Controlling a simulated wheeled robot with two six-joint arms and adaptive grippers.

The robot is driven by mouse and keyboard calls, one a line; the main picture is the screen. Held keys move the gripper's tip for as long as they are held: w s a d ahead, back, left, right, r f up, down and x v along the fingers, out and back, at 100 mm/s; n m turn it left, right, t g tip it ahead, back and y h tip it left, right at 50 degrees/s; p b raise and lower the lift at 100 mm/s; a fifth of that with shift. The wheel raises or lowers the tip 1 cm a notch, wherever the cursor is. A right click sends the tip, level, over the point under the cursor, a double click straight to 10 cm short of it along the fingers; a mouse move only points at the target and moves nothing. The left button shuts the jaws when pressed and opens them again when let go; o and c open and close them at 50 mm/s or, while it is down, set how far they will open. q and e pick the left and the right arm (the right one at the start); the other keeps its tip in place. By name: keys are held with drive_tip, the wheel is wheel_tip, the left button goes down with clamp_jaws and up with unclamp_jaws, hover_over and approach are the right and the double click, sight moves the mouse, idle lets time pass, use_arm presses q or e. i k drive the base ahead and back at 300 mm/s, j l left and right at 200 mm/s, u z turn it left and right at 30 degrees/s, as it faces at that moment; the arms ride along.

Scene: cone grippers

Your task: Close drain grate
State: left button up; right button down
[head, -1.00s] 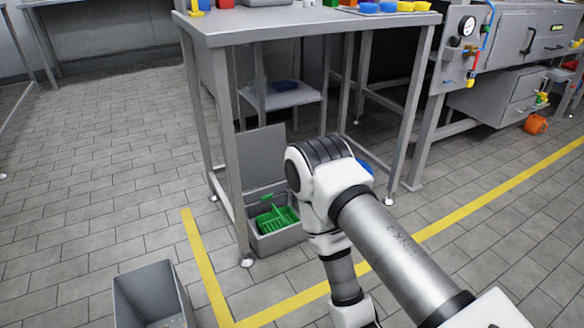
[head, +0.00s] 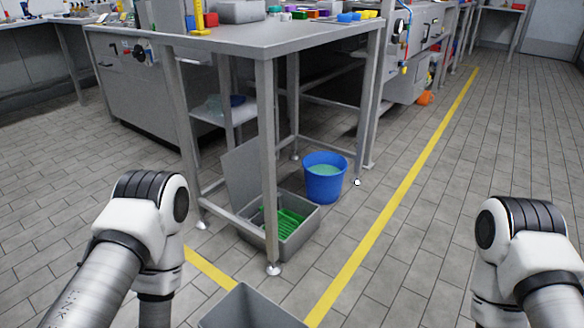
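A grey floor box (head: 304,236) stands under the steel table with its flat grey lid (head: 243,180) raised upright at the back left. A green slatted piece (head: 288,222) lies inside it, partly hidden by a table leg. I cannot tell for sure which part is the drain grate. My two arms show at the lower left and lower right, only as far as their white and black joints. Both grippers are out of the picture.
The steel table (head: 262,36) and its front leg (head: 268,150) stand over the box. A blue bucket (head: 325,186) with greenish contents stands beside it. An open grey bin (head: 250,312) stands in front at the bottom edge. Yellow floor lines (head: 395,205) run past; tiled floor at right is clear.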

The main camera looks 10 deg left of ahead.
sight(241, 166)
drive_tip(key=i+j+z, duration=0.3)
drive_tip(key=j+z, duration=0.15)
drive_tip(key=j, duration=1.45)
drive_tip(key=j+z, duration=0.45)
drive_tip(key=j, duration=1.4)
